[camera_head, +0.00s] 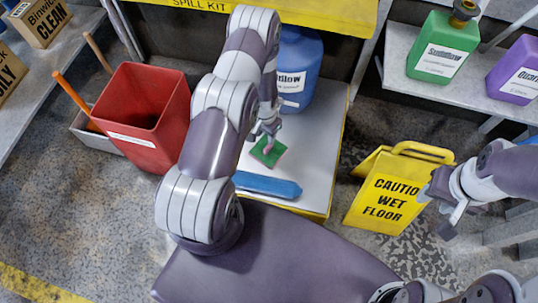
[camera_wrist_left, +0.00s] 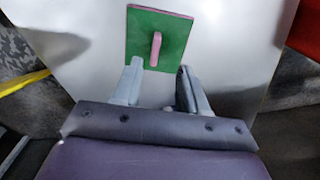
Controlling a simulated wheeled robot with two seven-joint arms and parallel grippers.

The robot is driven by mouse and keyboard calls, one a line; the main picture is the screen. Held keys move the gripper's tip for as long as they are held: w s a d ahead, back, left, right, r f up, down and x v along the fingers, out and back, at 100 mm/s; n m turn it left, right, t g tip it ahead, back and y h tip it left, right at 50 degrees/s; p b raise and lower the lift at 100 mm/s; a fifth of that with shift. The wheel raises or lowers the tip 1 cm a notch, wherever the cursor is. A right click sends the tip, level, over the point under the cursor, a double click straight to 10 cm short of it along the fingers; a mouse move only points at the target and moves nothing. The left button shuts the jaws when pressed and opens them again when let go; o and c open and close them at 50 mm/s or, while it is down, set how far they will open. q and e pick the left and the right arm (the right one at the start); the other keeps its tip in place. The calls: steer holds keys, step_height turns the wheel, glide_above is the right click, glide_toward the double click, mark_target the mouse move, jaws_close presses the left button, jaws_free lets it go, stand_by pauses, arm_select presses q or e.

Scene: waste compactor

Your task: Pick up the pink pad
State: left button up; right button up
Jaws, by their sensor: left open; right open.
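The pad (camera_head: 262,155) is a thin square with a green face, a pink edge and a pink grip. It lies on the white shelf (camera_head: 318,165) in the head view. In the left wrist view the pad (camera_wrist_left: 172,40) is just beyond my left fingertips, its pink grip roughly in line with the gap between them. My left gripper (camera_head: 267,132) is open and empty over the pad's far side; it also shows in the left wrist view (camera_wrist_left: 160,68). My right gripper (camera_head: 444,208) is open and empty, off to the right beside the yellow sign.
A blue block (camera_head: 266,186) lies near the shelf's front edge. A blue jug (camera_head: 303,62) stands behind the pad. A red bin (camera_head: 140,105) stands left of the shelf. A yellow wet-floor sign (camera_head: 385,200) stands to the right.

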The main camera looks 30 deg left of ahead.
mark_target(268, 146)
arm_select(q)
steer(key=f+b, duration=0.1)
steer(key=f, duration=0.2)
steer(key=f+b, duration=0.2)
steer(key=f, duration=0.1)
steer(key=f+b, duration=0.2)
steer(key=f, duration=0.1)
steer(key=shift+w+d, duration=0.35)
steer(key=shift+w, duration=0.05)
steer(key=shift+r, duration=0.1)
jaws_close()
